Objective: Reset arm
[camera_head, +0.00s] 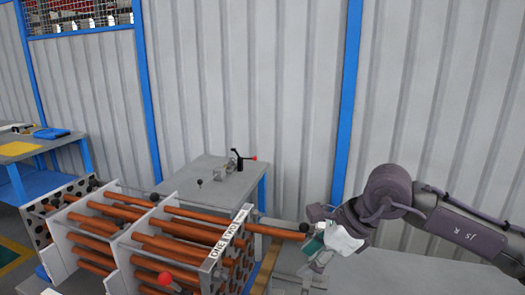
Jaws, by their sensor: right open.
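My right arm comes in from the right, and my right gripper (312,246) is open. It is close beside the dark end of a copper-coloured tube (275,231) that sticks out to the right from the tube bundle. I cannot tell whether the gripper touches the tube. The bundle has several copper tubes (175,246) running through upright grey plates (118,243). A front plate (226,252) carries a white label (229,233) with black letters. My left gripper is not in view.
A red knob (165,278) stands at the bundle's front. Another bench (40,142) stands at far left. A corrugated wall (265,80) closes off the back.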

